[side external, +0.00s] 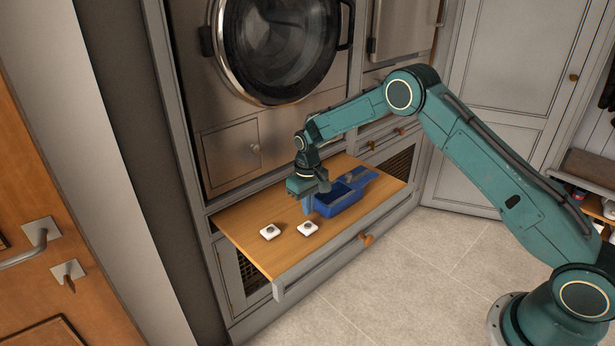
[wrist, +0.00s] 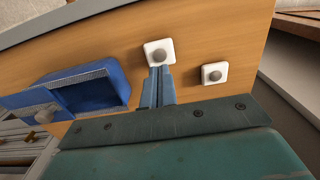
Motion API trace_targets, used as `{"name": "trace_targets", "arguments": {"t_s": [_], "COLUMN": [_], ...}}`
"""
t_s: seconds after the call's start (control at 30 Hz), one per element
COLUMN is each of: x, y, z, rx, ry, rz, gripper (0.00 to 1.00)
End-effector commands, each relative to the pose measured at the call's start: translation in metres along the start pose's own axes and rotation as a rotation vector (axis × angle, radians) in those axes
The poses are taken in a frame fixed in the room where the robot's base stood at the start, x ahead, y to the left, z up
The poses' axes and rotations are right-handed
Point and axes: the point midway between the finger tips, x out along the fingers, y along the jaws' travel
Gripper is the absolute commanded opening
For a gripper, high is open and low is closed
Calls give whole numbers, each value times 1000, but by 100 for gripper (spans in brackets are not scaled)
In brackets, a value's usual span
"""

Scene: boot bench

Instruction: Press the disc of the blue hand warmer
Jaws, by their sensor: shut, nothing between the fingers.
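The blue hand warmer (side external: 345,205) lies on the wooden board, with an open, hollow section at its near end. A round grey disc (side external: 350,178) sits on its flat far part. In the wrist view the hand warmer (wrist: 128,86) is left of my fingers, its disc (wrist: 44,94) at the far left. My gripper (side external: 307,212) is shut and empty, pointing down beside the hollow end, away from the disc. In the wrist view the shut fingertips (wrist: 160,70) appear just below a white square piece; I cannot tell their height.
Two white square pieces with grey round knobs, one nearer (side external: 307,228) and one further left (side external: 269,232), lie on the wooden board (side external: 250,215). The steel front with a round door (side external: 280,45) rises behind.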

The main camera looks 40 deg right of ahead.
Motion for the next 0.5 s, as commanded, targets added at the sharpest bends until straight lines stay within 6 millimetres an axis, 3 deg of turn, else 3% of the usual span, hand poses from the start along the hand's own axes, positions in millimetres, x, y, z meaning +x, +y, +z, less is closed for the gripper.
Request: {"name": "trace_targets", "arguments": {"t_s": [0.5], "x": [-23], "y": [0], "z": [0], "rx": [0], "ry": [0], "rz": [0], "gripper": [0]}}
